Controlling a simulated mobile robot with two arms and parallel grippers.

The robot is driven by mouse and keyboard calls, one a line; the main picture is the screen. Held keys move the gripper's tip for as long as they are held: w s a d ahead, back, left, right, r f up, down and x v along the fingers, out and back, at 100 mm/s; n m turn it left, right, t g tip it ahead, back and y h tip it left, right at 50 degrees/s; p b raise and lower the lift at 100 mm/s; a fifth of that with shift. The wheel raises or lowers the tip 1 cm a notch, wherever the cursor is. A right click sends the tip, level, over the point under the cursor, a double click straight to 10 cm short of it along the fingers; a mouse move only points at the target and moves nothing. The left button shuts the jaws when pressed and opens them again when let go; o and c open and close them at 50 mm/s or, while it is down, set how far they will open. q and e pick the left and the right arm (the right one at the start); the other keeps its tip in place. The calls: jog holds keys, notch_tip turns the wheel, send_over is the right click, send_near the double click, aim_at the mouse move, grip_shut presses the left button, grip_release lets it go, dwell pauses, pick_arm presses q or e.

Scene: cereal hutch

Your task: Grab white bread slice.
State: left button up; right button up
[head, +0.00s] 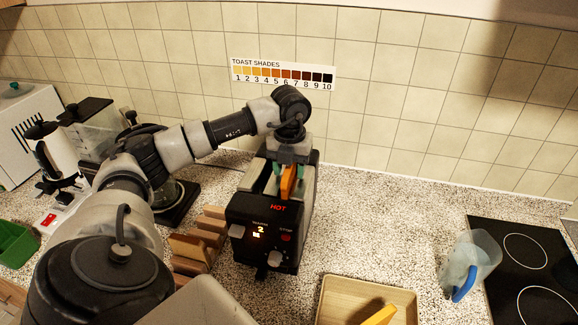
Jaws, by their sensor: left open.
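A black and steel toaster (265,222) stands on the counter at the middle, its display showing 2 and a red HOT sign. An orange-brown slice (288,183) stands upright at the toaster's top. My left gripper (289,174) is open, pointing down over the toaster, with its teal fingertips on both sides of this slice. I cannot tell whether they touch it. Several brown slices (188,246) stand in a row left of the toaster, partly hidden by my arm. I cannot tell which slice is white bread. My right gripper is out of view.
A wooden tray (398,295) with a yellow piece (380,316) lies at the front. A clear jug with a blue handle (470,262) stands beside the black hob (530,245). A coffee maker (95,125) and green bin (15,245) are left.

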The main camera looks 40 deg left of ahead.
pick_arm(q)
jog(key=shift+f, duration=0.25)
jog(key=shift+c, duration=1.1)
grip_shut()
jog(key=shift+r, duration=0.1)
